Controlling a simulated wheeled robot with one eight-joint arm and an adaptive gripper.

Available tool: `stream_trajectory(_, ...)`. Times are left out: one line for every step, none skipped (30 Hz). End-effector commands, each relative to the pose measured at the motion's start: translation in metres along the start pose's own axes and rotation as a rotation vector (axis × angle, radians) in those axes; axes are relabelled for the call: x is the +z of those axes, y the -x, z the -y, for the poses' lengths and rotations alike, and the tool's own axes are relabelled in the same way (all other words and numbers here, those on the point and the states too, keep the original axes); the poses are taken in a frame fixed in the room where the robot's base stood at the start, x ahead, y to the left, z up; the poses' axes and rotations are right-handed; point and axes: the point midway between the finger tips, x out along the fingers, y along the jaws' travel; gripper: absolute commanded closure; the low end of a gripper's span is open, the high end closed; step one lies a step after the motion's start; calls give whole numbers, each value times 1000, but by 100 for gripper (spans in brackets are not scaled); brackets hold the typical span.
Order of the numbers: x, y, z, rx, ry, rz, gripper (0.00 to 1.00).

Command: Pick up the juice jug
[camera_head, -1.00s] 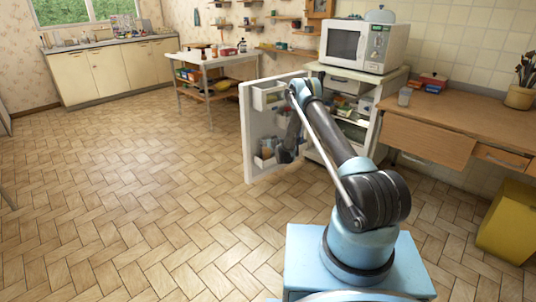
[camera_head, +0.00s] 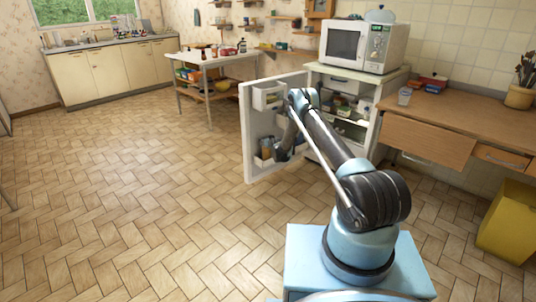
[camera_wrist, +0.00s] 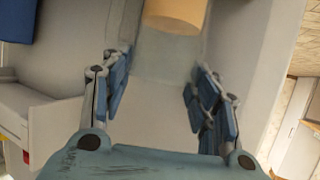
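In the wrist view, a clear container with an orange filling, which looks like the juice jug (camera_wrist: 175,15), lies ahead of my gripper (camera_wrist: 158,75). Its see-through part reaches down toward the space between the fingers. The fingers are apart, one set on each side, and I see no clear grip on it. In the head view my gripper (camera_head: 280,152) is low at the inner side of the open fridge door (camera_head: 247,130). The jug cannot be told apart there among the small items on the door shelf.
The open fridge (camera_head: 375,105) stands right of the door, with a microwave (camera_head: 362,46) on top. A wooden counter (camera_head: 450,113) is at the right. In the wrist view, a blue object (camera_wrist: 17,20) is at the upper left. The floor left of the door is clear.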

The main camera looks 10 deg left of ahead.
Motion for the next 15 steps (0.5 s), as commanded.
stream_trajectory(0,0,0,0,0,0,73)
stream_trajectory(0,0,0,0,0,0,80)
stream_trajectory(0,0,0,0,0,0,89)
stream_trajectory(0,0,0,0,0,0,96)
stream_trajectory(0,0,0,0,0,0,100)
stream_trajectory(0,0,0,0,0,0,100)
stream_trajectory(-1,0,0,0,0,-1,100)
stream_trajectory(-1,0,0,0,0,-1,100)
stream_trajectory(-1,0,0,0,0,-1,100)
stream_trajectory(-1,0,0,0,0,-1,100)
stream_trajectory(-1,0,0,0,0,-1,100)
stream_trajectory(-1,0,0,0,0,-1,100)
stream_trajectory(-1,0,0,0,0,-1,100)
stream_trajectory(-1,1,0,0,0,-1,100)
stream_trajectory(-2,1,-1,0,0,-1,100)
